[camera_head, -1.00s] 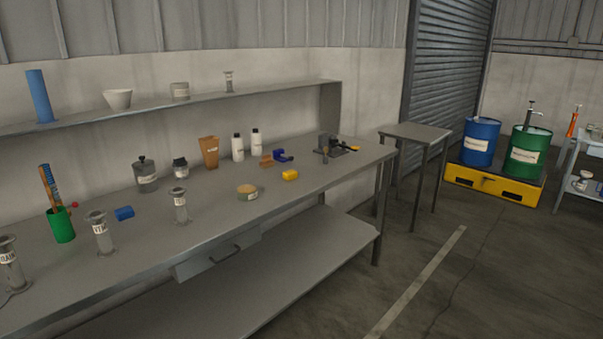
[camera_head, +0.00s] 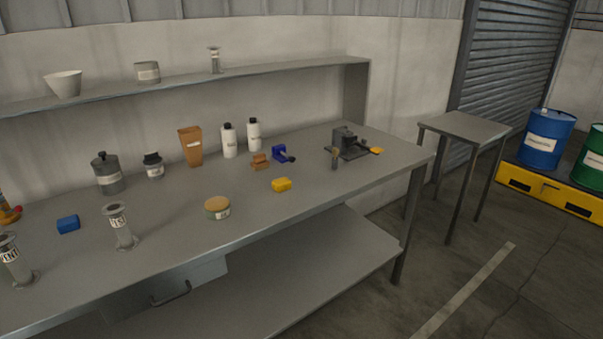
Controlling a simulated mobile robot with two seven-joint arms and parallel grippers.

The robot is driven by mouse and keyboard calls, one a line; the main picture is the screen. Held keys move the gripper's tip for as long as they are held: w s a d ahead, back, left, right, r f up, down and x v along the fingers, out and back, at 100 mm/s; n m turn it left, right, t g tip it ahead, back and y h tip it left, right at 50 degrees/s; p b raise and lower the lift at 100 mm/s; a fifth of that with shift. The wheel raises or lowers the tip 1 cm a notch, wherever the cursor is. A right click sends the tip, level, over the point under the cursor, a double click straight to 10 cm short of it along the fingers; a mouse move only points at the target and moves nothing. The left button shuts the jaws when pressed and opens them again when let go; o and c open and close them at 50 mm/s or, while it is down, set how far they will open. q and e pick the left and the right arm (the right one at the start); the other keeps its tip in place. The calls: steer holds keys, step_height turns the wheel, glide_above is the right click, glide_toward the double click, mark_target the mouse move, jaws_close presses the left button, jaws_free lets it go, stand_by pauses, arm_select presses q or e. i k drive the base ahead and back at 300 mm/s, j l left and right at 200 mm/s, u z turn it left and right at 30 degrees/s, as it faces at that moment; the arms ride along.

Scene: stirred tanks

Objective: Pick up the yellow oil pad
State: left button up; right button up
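A small yellow block-shaped pad (camera_head: 282,185) lies on the grey workbench (camera_head: 300,217), near its front edge and right of the middle. Nothing touches it. A round tin (camera_head: 217,208) stands to its left and a brown block (camera_head: 259,161) lies behind it. A blue block of similar shape (camera_head: 68,224) lies farther left on the bench. Neither of my grippers shows in the head view.
Labelled cylinders (camera_head: 120,228) stand at the bench's left front. White bottles (camera_head: 229,140), a blue clamp-like tool (camera_head: 284,154) and a dark device (camera_head: 348,146) stand behind the pad. A small side table (camera_head: 466,127) is at right. The floor in front is clear.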

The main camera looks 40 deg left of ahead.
mark_target(280, 186)
steer(key=i, duration=1.4)
steer(key=i+u, duration=0.15)
steer(key=i, duration=0.45)
steer(key=i+l+u, duration=0.15)
steer(key=i, duration=0.5)
steer(key=u, duration=3)
